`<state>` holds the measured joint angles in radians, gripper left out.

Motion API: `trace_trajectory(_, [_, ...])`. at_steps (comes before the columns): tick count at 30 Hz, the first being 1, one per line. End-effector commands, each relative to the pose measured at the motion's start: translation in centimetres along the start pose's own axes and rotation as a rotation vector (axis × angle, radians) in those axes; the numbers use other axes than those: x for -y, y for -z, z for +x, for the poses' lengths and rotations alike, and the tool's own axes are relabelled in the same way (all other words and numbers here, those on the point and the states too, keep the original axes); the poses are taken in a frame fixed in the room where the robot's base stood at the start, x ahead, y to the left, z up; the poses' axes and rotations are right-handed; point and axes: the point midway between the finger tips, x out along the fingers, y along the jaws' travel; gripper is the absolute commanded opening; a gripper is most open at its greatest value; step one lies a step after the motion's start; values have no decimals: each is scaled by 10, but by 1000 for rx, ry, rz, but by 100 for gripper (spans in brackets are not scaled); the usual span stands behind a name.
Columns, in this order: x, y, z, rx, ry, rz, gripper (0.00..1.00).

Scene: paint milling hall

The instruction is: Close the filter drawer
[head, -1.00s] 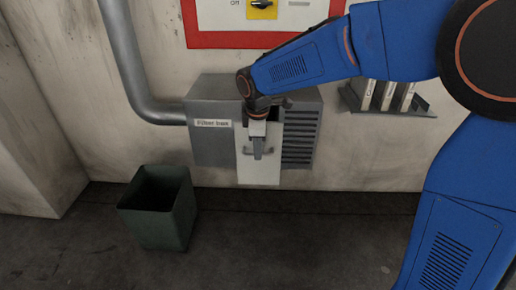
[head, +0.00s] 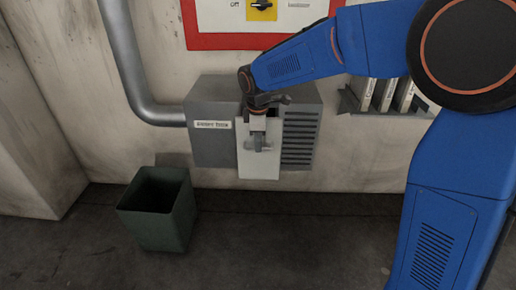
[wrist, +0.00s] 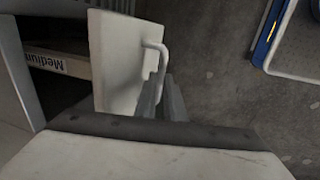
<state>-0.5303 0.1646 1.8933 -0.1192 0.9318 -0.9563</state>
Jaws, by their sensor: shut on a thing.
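The filter drawer has a pale front panel (head: 258,169) with a bar handle. It stands out from the grey wall box (head: 213,152), partly open, with a dark gap above it. In the wrist view the drawer front (wrist: 112,60) is at upper middle, with its handle (wrist: 162,52) on the right side. Behind the panel, a pale band labelled "Medium" (wrist: 60,62) shows inside the drawer. My gripper (head: 259,144) is at the handle and shut on it. In the wrist view my gripper fingers (wrist: 171,92) are at the handle's near end; the exact contact is partly hidden.
A dark green bin (head: 165,215) stands on the floor at lower left. A grey pipe (head: 127,70) enters the box from the left. A red-bordered panel with a switch (head: 262,10) is above. A shelf with binders (head: 385,95) is to the right.

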Motion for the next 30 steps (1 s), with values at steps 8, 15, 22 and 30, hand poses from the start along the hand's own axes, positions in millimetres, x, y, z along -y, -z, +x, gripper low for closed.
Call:
trace_trajectory(8, [-37, 0, 6, -2, -1, 2, 0])
trace_trajectory(15, [-67, 0, 12, -2, -2, 1, 0])
trace_trajectory(22, [-88, 0, 16, -2, -2, 0, 0])
trace_trajectory(30, [-94, -1, 16, -3, -5, -1, 0])
